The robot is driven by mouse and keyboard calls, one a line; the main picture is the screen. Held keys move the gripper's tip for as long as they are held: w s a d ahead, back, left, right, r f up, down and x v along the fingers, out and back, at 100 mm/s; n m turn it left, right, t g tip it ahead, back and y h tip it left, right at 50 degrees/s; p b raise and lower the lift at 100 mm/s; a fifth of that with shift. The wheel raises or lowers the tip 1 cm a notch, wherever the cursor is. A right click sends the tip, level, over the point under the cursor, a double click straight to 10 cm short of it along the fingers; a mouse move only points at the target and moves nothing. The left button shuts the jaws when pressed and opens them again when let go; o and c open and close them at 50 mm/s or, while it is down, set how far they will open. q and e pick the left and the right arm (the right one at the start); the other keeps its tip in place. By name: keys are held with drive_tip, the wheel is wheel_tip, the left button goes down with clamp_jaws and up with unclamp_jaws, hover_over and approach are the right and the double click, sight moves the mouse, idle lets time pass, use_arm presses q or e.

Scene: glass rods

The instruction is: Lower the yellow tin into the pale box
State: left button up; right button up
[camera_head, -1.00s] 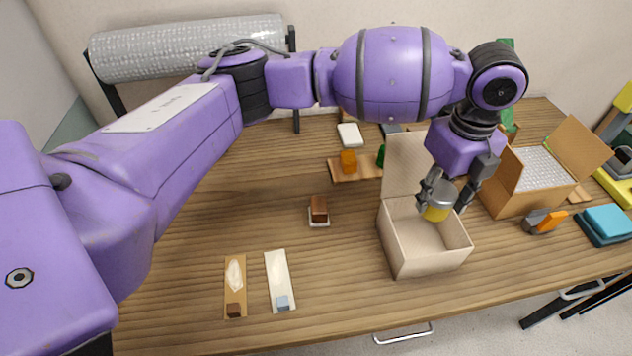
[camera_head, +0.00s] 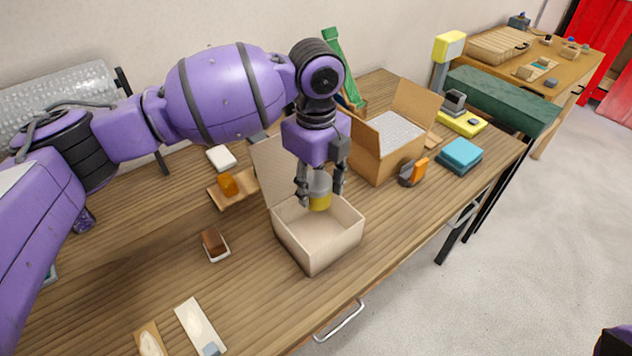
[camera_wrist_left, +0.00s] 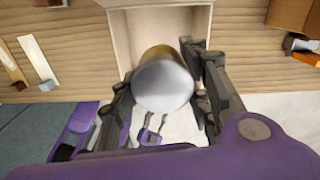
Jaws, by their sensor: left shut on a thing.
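The yellow tin (camera_head: 319,200) has a grey metal top and is upright between the fingers of my left gripper (camera_head: 320,188). The gripper is shut on it and points down. The tin is over the opening of the pale box (camera_head: 318,248), near its back part; its lower end is at about rim height, and I cannot tell how far inside it is. The box's lid stands up at the back left. In the left wrist view the tin (camera_wrist_left: 163,84) shows its round end between both fingers, with the box (camera_wrist_left: 122,42) behind it. My right gripper is not in view.
A brown carton (camera_head: 385,150) with raised flaps stands close behind the box on the right. An orange and grey tool (camera_head: 413,172) and blue stacked items (camera_head: 460,155) lie further right. A brown block on a small dish (camera_head: 214,244) is to the left, with bare table between.

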sight(316, 197)
use_arm(q)
drive_tip(key=shift+f, duration=1.8)
wheel_tip(316, 197, down, 5)
drive_tip(key=shift+f+b, duration=0.15)
drive_tip(key=shift+b, duration=0.4)
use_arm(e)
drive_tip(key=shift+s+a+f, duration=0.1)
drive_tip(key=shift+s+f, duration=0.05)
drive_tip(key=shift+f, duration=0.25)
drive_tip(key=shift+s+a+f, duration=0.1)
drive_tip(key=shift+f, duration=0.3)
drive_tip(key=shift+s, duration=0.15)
